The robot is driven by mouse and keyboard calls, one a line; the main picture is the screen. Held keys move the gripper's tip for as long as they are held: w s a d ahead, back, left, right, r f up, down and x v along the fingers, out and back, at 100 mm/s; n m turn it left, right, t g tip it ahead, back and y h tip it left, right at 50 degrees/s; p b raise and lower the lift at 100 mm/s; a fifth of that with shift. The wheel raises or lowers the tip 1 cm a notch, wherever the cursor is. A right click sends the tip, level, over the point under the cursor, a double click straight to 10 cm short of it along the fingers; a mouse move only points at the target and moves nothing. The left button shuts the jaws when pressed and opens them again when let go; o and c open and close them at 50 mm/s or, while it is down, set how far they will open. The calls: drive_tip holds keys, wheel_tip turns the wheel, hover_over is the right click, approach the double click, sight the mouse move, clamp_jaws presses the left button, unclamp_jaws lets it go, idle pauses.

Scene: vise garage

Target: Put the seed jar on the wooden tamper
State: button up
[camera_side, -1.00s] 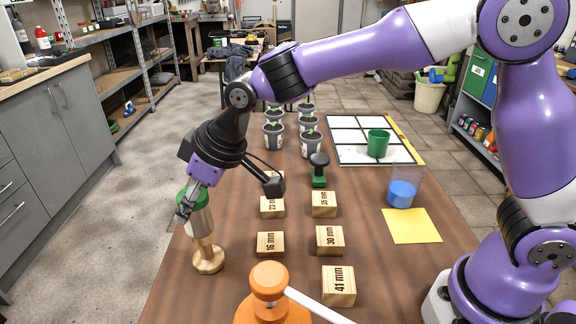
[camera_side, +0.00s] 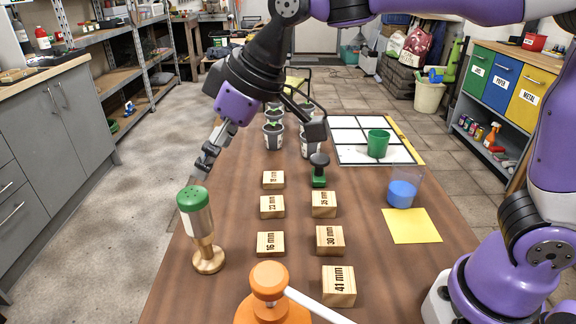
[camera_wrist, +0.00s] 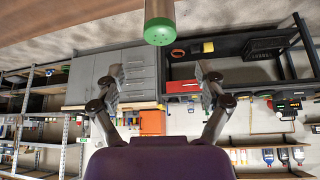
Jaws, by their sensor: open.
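The seed jar (camera_side: 195,211), pale with a green perforated cap, stands on top of the wooden tamper (camera_side: 208,261) at the left edge of the table, tilted slightly to the left. The tamper's round base rests on the table. My gripper (camera_side: 203,168) is above the jar and apart from it. In the wrist view my gripper (camera_wrist: 160,84) has its two fingers spread with nothing between them, and the jar's green cap (camera_wrist: 159,32) shows beyond the fingertips at the top. The jar hides the tamper in the wrist view.
Wooden blocks with size labels (camera_side: 271,244) stand in two columns right of the tamper. An orange tool (camera_side: 270,300) is at the front. A dark-handled green stamp (camera_side: 319,170), potted seedlings (camera_side: 273,136), a blue-filled cup (camera_side: 402,193) and a yellow sheet (camera_side: 411,226) are farther right or back.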

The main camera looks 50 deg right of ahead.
drive_tip(key=s+d+f+m+h, duration=0.3)
drive_tip(key=s+d+m, duration=0.4)
drive_tip(key=s+d, duration=0.7)
drive_tip(key=d+f, duration=0.1)
drive_tip(key=d, duration=0.2)
drive_tip(key=shift+s+d+t, duration=0.2)
drive_tip(key=shift+d+t, duration=0.1)
